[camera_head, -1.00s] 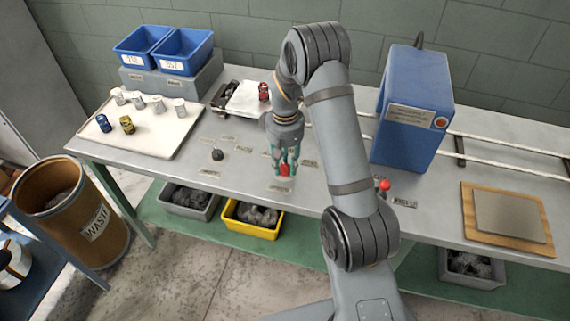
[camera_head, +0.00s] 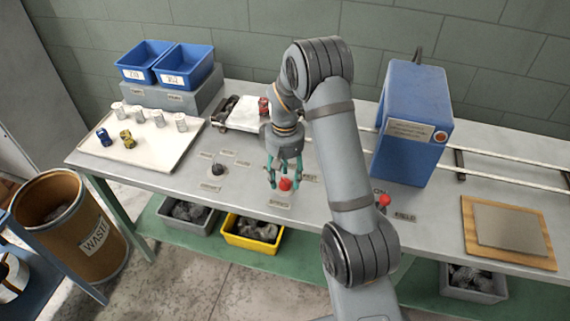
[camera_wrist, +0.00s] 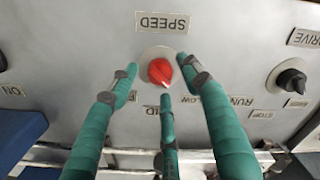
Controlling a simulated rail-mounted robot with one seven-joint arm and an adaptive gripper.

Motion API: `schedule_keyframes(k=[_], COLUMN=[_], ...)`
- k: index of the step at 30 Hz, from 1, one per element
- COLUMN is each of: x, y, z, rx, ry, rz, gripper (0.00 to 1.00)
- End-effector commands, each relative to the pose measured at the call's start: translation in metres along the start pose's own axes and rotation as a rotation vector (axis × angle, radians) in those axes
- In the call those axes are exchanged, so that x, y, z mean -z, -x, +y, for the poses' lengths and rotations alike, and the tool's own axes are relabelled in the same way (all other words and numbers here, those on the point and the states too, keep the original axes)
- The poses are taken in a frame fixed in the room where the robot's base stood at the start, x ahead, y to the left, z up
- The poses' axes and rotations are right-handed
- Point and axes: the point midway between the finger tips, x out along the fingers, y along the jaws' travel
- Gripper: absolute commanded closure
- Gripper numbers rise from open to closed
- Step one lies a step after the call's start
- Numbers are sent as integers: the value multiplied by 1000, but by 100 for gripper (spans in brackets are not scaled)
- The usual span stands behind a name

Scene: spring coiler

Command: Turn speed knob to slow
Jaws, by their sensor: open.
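The red speed knob (camera_head: 285,184) sits on the grey bench top. In the wrist view the red knob (camera_wrist: 160,72) is on a round pale plate by the upside-down SPEED label (camera_wrist: 162,22). A white mark on the knob points down and slightly right, near the partly covered MID label (camera_wrist: 150,112). The SLOW label (camera_wrist: 213,89) is partly hidden behind a finger. My gripper (camera_wrist: 160,80) has three green fingers, spread open around the knob with gaps visible beside it. In the head view my gripper (camera_head: 285,181) is directly over the knob.
A black knob (camera_wrist: 291,82) stands to the right in the wrist view, by RUN and STOP labels. In the head view a red-topped control (camera_head: 384,200) and a blue machine (camera_head: 412,125) stand to the right. A white tray (camera_head: 165,158) with cans is left.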

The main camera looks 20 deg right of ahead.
Motion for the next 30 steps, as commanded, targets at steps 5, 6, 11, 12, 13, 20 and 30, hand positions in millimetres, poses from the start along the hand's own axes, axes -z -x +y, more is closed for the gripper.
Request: schedule_keyframes(k=[5,6,11,12,13,20,30], x=[2,2,1,1,1,0,0], y=[37,46,78,85,89,107,108], z=[0,0,0,0,0,0,0], rx=[-2,-1,-1,-1,-1,-1,0], ry=[0,-1,1,0,0,1,1], rz=[8,7,5,6,5,1,0], gripper=[52,52,52,52,52,52,52])
